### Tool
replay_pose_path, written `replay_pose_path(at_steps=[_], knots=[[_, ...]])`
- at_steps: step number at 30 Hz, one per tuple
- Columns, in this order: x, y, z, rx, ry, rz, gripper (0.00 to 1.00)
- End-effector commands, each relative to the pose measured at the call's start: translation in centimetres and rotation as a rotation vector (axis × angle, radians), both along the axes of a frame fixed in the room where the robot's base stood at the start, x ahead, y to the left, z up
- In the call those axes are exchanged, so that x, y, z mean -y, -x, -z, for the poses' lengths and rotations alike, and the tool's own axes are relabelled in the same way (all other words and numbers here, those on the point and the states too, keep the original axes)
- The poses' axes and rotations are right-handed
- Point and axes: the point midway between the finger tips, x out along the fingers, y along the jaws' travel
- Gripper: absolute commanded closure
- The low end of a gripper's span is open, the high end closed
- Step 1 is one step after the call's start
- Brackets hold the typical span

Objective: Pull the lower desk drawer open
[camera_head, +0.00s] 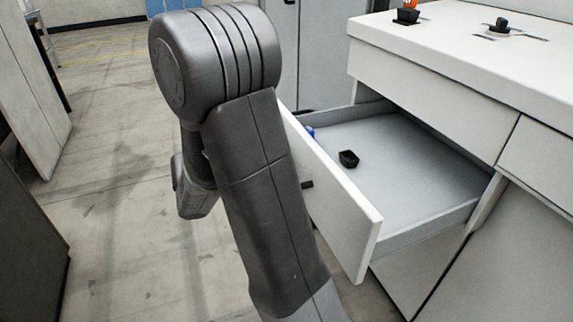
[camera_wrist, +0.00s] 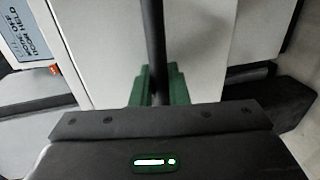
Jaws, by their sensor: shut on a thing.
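The lower desk drawer (camera_head: 425,190) stands well out from the white desk, with its grey inside showing. Its white front panel (camera_head: 350,222) is partly hidden behind my arm in the head view. A short piece of the dark handle (camera_head: 307,184) shows beside my arm. In the wrist view the handle (camera_wrist: 153,40) is a dark bar running up the picture across the pale drawer front (camera_wrist: 195,45). My gripper (camera_wrist: 156,85) has green fingers and is shut on this bar. The gripper is hidden behind my arm in the head view.
A small black object (camera_head: 348,158) and a blue item (camera_head: 309,131) lie in the drawer. The closed panel (camera_head: 430,100) above is flush with the desk. Black fixtures (camera_head: 407,15) stand on the desktop (camera_head: 470,50). Clear concrete floor (camera_head: 115,190) lies left of my arm.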

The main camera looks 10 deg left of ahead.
Motion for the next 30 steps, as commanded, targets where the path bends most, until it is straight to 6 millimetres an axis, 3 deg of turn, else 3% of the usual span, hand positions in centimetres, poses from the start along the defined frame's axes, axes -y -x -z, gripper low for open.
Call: replay_pose_path(at_steps=[15, 16, 18, 30], knots=[[-0.24, 0.22, 0.09, -0.002, 0.001, 0.002, 1.00], [-0.24, 0.22, 0.09, -0.002, 0.001, 0.002, 0.82], [-0.24, 0.22, 0.09, -0.002, 0.000, 0.002, 0.68], [-0.73, 0.47, -0.13, -0.001, 0.000, -0.002, 0.66]])
